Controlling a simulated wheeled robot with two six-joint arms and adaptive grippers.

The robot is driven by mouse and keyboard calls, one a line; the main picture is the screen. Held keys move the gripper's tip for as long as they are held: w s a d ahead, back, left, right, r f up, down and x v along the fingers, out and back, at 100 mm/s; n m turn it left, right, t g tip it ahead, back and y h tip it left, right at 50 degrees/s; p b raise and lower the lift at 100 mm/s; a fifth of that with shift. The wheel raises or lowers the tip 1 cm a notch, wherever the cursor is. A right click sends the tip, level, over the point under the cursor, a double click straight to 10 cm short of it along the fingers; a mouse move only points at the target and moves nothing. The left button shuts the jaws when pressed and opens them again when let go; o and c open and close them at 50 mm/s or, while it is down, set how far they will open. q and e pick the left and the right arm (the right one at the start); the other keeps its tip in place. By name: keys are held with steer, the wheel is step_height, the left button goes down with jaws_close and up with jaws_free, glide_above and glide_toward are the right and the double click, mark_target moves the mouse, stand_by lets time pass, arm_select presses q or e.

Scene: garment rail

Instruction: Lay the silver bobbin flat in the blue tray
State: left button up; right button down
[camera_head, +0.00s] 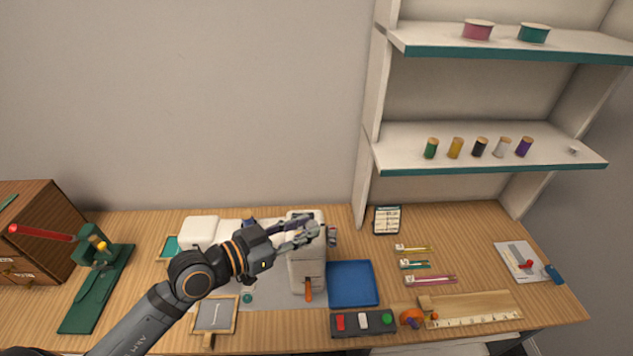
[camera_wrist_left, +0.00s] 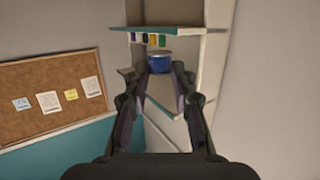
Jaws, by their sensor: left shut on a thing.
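My left gripper (camera_head: 314,230) is over the white sewing machine (camera_head: 306,270), up and left of the blue tray (camera_head: 352,284). In the left wrist view, my gripper (camera_wrist_left: 160,72) is shut on a small round blue piece (camera_wrist_left: 160,63) with a paler top. I cannot tell whether this is the silver bobbin. The blue tray lies flat on the table and looks empty. A small pale thing (camera_head: 573,150) lies at the right end of the middle shelf, too small to identify. My right gripper is not in view.
Thread spools (camera_head: 480,147) stand on the shelf. A green stand (camera_head: 97,285) is at the left.

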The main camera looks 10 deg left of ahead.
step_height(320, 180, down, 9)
steer(key=b, duration=0.8)
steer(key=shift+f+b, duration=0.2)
steer(key=shift+b, duration=0.1)
